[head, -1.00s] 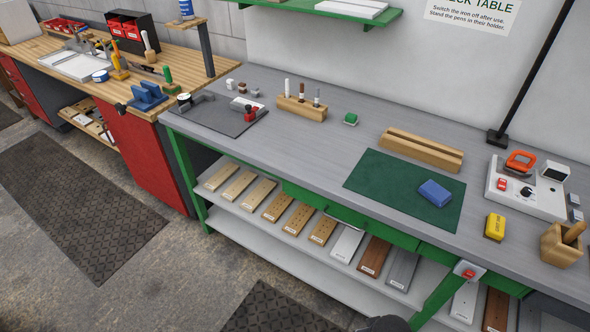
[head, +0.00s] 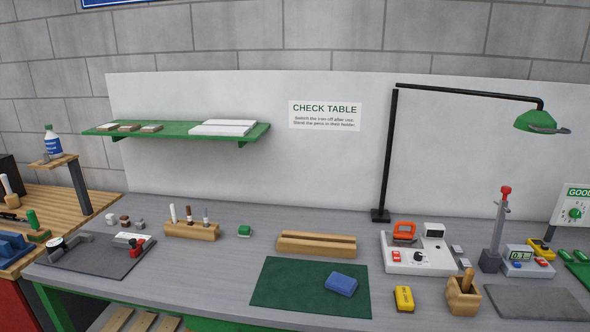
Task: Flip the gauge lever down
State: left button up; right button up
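A grey upright stand (head: 497,235) with a red knob (head: 506,190) on top rises at the right of the table. The knob is at the top of the stand; whether this is the gauge lever I cannot tell. A meter with a lit display (head: 521,254) sits beside it. At the left end, a small round dial (head: 57,244) and a grey fixture with a red part (head: 136,245) sit on a dark plate (head: 105,262). Neither of my grippers is in view.
A green mat (head: 290,283) with a blue block (head: 341,284) lies mid-table. A white soldering station (head: 417,262), yellow block (head: 404,298) and wooden pen cup (head: 463,296) stand left of the stand. A lamp (head: 540,120) overhangs. A grey plate (head: 540,303) lies bare in front.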

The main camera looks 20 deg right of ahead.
aim_at(506, 190)
jog(key=z, duration=1.95)
jog(key=i+l+u, duration=0.1)
jog(key=i+l, duration=0.4)
jog(key=l, duration=0.25)
jog(key=u, duration=0.05)
